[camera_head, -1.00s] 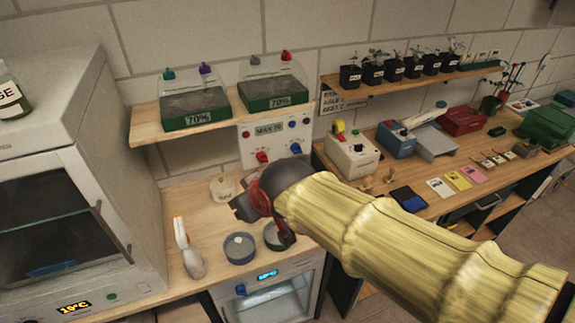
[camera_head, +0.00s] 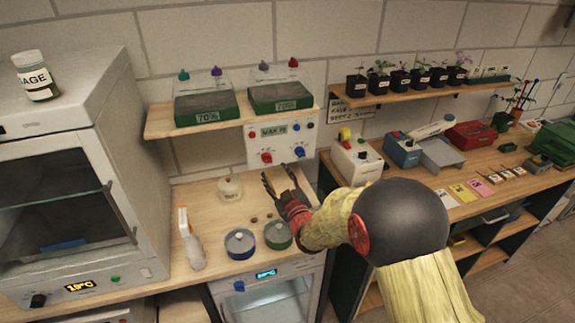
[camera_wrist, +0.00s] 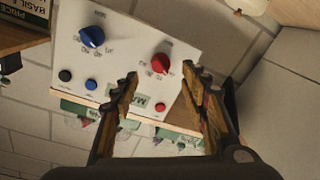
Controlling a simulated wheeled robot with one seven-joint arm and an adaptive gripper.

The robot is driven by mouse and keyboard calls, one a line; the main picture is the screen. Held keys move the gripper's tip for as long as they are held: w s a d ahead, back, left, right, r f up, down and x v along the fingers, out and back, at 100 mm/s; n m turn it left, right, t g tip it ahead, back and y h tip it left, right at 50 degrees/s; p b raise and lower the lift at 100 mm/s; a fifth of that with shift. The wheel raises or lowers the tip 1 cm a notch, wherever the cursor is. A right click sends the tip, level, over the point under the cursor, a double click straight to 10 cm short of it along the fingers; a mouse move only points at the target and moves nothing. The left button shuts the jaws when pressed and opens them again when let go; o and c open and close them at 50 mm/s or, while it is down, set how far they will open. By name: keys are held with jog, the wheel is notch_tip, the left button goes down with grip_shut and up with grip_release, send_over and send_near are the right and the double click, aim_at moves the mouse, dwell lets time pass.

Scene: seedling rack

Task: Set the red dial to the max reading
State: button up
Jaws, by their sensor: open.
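The red dial (camera_head: 266,157) is a round knob low on the left of a white wall panel (camera_head: 288,143). A blue dial (camera_head: 299,152) is to its right, and a small sign reading "MAX" with unclear digits is above. In the wrist view the panel appears upside down, with the red dial (camera_wrist: 160,64) ahead of the fingertips and the blue dial (camera_wrist: 91,37) to the left. My gripper (camera_head: 281,178) is open and empty, below and in front of the panel; its two fingers (camera_wrist: 165,82) show apart in the wrist view. The dial's exact pointer setting is too small to read.
A shelf (camera_head: 155,124) with two propagator boxes is above and left of the panel. A white pot (camera_head: 229,189), spray bottle (camera_head: 190,240) and two round tins (camera_head: 240,243) stand on the bench below. A cream device (camera_head: 357,160) is to the right.

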aim_at(269, 162)
jog(key=x, duration=0.7)
jog(key=shift+w+a+b, duration=0.15)
jog(key=shift+w+b, duration=0.1)
jog(key=shift+b, duration=0.1)
jog(key=c, duration=1.1)
jog(key=shift+c, duration=0.2)
